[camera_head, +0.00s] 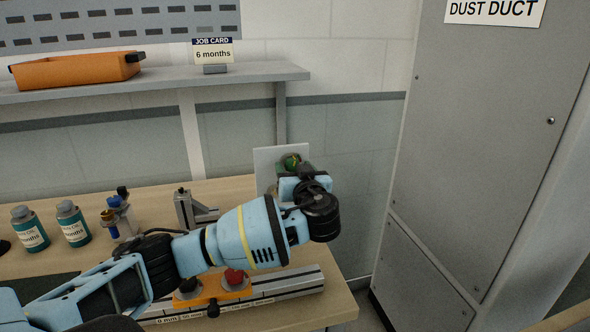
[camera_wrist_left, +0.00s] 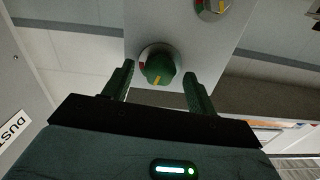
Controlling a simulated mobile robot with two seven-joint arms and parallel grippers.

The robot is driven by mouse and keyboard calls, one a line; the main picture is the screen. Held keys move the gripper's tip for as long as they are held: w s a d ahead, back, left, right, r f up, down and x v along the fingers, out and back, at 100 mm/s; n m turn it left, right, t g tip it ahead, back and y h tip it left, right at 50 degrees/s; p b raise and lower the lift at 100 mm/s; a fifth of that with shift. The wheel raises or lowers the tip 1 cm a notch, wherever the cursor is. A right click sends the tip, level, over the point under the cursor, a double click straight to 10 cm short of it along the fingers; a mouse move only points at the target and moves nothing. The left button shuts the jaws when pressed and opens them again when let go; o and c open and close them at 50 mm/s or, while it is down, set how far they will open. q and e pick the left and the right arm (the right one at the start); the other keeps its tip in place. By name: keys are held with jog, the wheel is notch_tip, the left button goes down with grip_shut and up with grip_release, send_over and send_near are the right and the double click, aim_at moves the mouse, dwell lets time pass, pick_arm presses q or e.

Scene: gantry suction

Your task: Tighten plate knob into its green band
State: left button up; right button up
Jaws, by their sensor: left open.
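A light plate (camera_head: 265,163) stands upright at the back of the bench, partly hidden by my left arm. In the wrist view, a green knob (camera_wrist_left: 158,70) with a yellow pointer mark sits on the plate (camera_wrist_left: 190,45), with a red part of its dial ring showing at its upper left. The ring's green band cannot be told clearly from the knob. My left gripper (camera_wrist_left: 158,84) is open, with one finger on each side of the knob and visible gaps to it. In the head view my left gripper (camera_head: 302,176) is at the plate. My right gripper is not in view.
A second round dial (camera_wrist_left: 213,6) with red and green parts is on the plate. A metal rail (camera_head: 290,284) with an orange block (camera_head: 222,290) and red knob (camera_head: 235,276) lies below my arm. Teal bottles (camera_head: 73,224) stand left. A grey cabinet (camera_head: 490,130) stands right.

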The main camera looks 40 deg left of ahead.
pick_arm(q)
jog(key=c, duration=1)
jog(key=shift+d, duration=0.1)
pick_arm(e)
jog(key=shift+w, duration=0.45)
pick_arm(q)
jog(key=shift+d, duration=0.1)
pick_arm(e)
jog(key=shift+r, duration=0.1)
